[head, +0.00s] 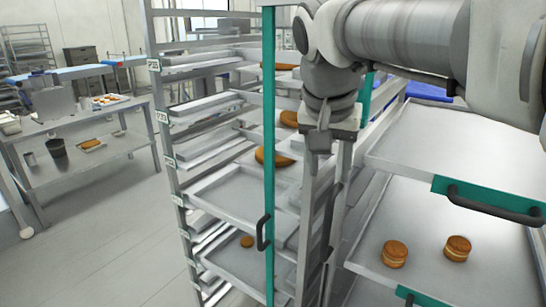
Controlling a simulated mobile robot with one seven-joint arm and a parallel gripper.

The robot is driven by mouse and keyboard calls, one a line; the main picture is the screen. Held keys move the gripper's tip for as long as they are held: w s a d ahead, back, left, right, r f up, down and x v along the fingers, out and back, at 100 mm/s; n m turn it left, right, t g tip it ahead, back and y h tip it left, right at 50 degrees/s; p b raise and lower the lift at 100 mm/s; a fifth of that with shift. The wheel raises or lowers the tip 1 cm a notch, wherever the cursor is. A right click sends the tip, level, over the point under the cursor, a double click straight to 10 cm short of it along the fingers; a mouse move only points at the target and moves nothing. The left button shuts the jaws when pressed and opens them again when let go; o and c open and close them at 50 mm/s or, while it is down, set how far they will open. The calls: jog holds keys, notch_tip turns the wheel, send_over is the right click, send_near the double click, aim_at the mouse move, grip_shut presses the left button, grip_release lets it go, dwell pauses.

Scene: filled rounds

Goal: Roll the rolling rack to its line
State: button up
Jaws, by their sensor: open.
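A tall metal rack (162,130) stands at the centre, with several trays on its levels and small labels down its left post. A teal upright (268,150) with a dark handle (262,232) runs down its front. Wheels are out of view, and I cannot tell for certain that this is the rolling rack. My gripper (318,152) is open and points down, in front of the rack's right side in the picture. I cannot tell whether it touches the frame. No floor line shows.
At right, trays (440,145) with a teal front strip and dark handle (495,204) hold two round filled cakes (395,254). A steel worktable (75,125) stands at left. Bare floor (110,235) lies between it and the rack.

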aim_at(329, 219)
jog(key=b+x, duration=0.2)
jog(key=x, duration=1.5)
jog(key=shift+w+d+f+b, duration=0.1)
jog(key=shift+f+b, duration=0.05)
jog(key=shift+b, duration=0.2)
jog(key=shift+c, duration=0.4)
grip_shut()
